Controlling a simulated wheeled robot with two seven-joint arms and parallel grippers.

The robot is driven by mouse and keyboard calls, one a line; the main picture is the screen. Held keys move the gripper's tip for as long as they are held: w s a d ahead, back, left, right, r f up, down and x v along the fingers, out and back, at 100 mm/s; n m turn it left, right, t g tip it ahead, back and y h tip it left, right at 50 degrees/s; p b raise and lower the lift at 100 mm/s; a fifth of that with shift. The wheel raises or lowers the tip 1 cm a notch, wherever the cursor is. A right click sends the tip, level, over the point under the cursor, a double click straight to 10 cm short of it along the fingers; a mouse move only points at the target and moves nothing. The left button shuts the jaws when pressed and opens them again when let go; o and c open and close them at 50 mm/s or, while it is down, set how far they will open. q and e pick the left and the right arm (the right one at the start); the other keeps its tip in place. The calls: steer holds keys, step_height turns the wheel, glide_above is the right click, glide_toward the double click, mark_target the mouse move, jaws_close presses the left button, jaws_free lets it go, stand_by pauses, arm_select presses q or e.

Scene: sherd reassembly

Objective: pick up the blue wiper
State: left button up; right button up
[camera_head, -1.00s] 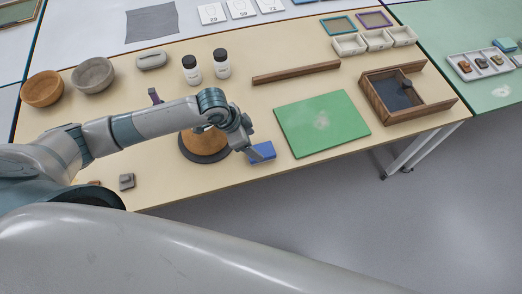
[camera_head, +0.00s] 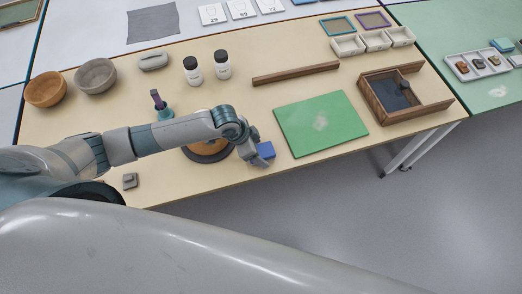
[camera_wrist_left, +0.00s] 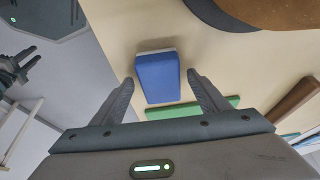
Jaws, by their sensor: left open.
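The blue wiper (camera_head: 265,150) lies on the near edge area of the beige table, just left of the green mat (camera_head: 321,124). In the left wrist view, the wiper (camera_wrist_left: 158,80) shows as a blue block with a pale strip along its far side. My left gripper (camera_wrist_left: 160,78) is open, its fingertips on either side of the wiper in that picture, with gaps visible. In the head view, my left gripper (camera_head: 256,161) is beside the wiper and partly covers it. A dark gripper, seemingly my right one (camera_wrist_left: 22,66), shows at the left wrist view's edge; its jaw state is unclear.
A round wooden piece on a dark base (camera_head: 209,150) stands close behind my left wrist. A purple-topped tool in a teal holder (camera_head: 161,107), two bottles (camera_head: 192,71) and a wooden bar (camera_head: 296,74) stand farther back. A wooden tray (camera_head: 368,88) lies right.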

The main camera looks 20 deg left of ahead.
mark_target(267, 151)
arm_select(q)
steer(key=shift+f, duration=0.1)
stand_by(0.4)
steer(key=c, duration=1.1)
steer(key=shift+c, duration=0.2)
steer(key=shift+w, duration=0.1)
steer(key=shift+r+b, duration=0.35)
steer(key=shift+r, duration=0.25)
steer(key=r, duration=0.1)
steer(key=r+b, duration=0.1)
steer(key=d+r, duration=0.1)
steer(key=shift+s+r, duration=0.1)
steer(key=shift+s, duration=0.15)
steer(key=s+d+r+b, duration=0.3)
steer(key=s+d+r, duration=0.2)
steer(key=d, duration=0.4)
steer(key=shift+d+r, duration=0.15)
steer(key=shift+r, duration=0.7)
